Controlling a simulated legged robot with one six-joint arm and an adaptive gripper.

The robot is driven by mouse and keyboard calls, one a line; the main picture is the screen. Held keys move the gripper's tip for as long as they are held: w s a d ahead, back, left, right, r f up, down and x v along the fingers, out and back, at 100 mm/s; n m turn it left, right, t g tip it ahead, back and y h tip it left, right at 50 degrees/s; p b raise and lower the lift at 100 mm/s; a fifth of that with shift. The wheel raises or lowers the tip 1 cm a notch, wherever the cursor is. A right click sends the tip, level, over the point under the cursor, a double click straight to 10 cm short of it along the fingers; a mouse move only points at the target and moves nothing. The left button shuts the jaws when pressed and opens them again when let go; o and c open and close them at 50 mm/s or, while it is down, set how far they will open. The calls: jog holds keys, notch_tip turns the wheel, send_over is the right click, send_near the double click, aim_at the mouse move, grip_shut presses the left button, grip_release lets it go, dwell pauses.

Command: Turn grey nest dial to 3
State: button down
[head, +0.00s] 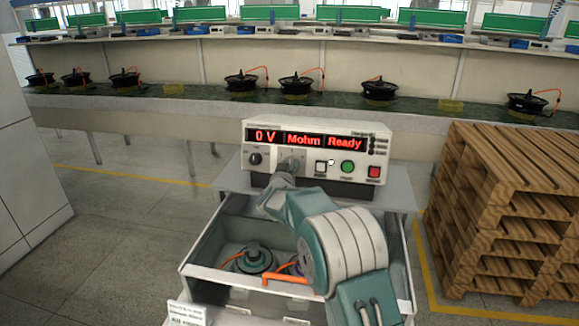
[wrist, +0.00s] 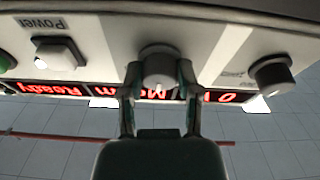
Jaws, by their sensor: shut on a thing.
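The grey dial (wrist: 158,62) is a round knob with a pale pointer mark, on the tester's front panel. It sits mid-panel in the wrist view, which shows the panel upside down. My gripper (wrist: 158,82) is shut on it, one finger on each side. In the head view my gripper (head: 289,164) covers most of this dial. The tester (head: 312,128) shows "0 V", "Mohm" and "Ready" in red. The scale around the dial is not readable, so I cannot tell its number.
A darker dial (head: 255,158) is left of my gripper. A white Power switch (head: 321,168), green button (head: 347,168) and red button (head: 373,172) are to its right. Below is an open box (head: 195,272) holding a hub motor (head: 253,258). Wooden pallets (head: 510,200) stand right.

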jog(key=shift+m, duration=0.3)
jog(key=m+h, duration=0.1)
jog(key=m, duration=0.5)
jog(key=shift+a+r+g+h, duration=0.1)
jog(key=shift+g+h, duration=0.2)
jog(key=shift+h, duration=0.1)
jog(key=m, duration=0.3)
jog(key=m+g+h, duration=0.1)
jog(key=m, duration=0.2)
jog(key=shift+w+m+g, duration=0.1)
jog(key=shift+m+g, duration=0.2)
jog(key=shift+m, duration=0.3)
jog(key=shift+c, duration=1.5)
grip_release()
jog(key=shift+w, duration=0.1)
